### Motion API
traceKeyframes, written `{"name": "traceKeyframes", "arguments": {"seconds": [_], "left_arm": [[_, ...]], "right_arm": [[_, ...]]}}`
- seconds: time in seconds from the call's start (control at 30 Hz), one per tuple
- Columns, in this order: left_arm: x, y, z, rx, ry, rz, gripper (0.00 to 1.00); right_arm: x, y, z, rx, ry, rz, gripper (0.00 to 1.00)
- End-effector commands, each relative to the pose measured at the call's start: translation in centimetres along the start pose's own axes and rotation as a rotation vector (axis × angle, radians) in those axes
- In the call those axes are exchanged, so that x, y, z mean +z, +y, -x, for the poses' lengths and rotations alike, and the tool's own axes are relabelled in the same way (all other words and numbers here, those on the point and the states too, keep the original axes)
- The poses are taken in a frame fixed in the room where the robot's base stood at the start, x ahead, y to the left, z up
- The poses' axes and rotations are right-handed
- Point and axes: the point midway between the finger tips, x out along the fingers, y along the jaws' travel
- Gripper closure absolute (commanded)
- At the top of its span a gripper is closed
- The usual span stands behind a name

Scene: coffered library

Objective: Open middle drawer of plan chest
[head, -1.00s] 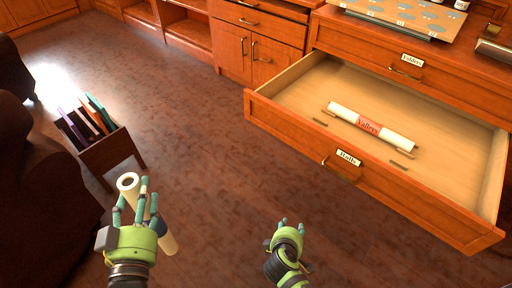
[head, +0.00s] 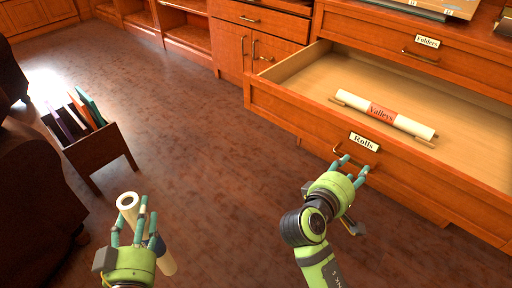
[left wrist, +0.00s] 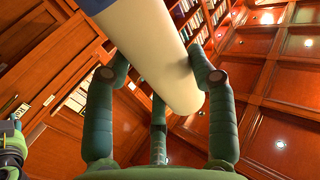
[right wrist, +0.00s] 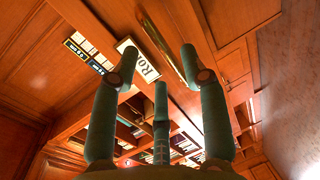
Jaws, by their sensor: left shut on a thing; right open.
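The plan chest drawer labelled "Rolls" (head: 300,122) stands pulled out, with a "Valleys" paper roll (head: 382,114) lying inside it. A shut drawer labelled "Folders" (head: 460,66) is above it. My right gripper (head: 354,166) is open at the front of the "Rolls" drawer, with its fingertips close to the brass handle (right wrist: 168,45); I cannot tell whether they touch. Its fingers partly cover the handle in the head view. My left gripper (head: 137,222) is shut on a cream paper roll (left wrist: 150,50), held tilted over the floor, away from the chest.
A low wooden holder (head: 100,155) with several coloured folders stands on the floor at the left. A dark armchair (head: 35,205) is at the left edge. A cabinet (head: 258,48) adjoins the chest at its left. The floor between is clear.

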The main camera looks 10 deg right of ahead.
Motion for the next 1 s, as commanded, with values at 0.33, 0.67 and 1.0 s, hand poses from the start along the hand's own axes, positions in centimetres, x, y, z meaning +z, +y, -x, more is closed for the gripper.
{"name": "traceKeyframes", "arguments": {"seconds": [0.33,0.67,1.0], "left_arm": [[1.1,0.0,0.0,0.0,0.001,0.0,1.0],[1.1,0.0,0.0,0.0,0.001,0.0,1.0],[1.0,0.0,0.0,0.0,0.001,0.0,1.0]], "right_arm": [[0.0,-0.1,-4.8,0.0,0.001,0.001,0.55],[0.0,-0.1,-5.1,-0.002,0.001,0.0,0.55],[0.0,-0.1,-4.9,-0.003,0.001,0.001,1.0]]}}
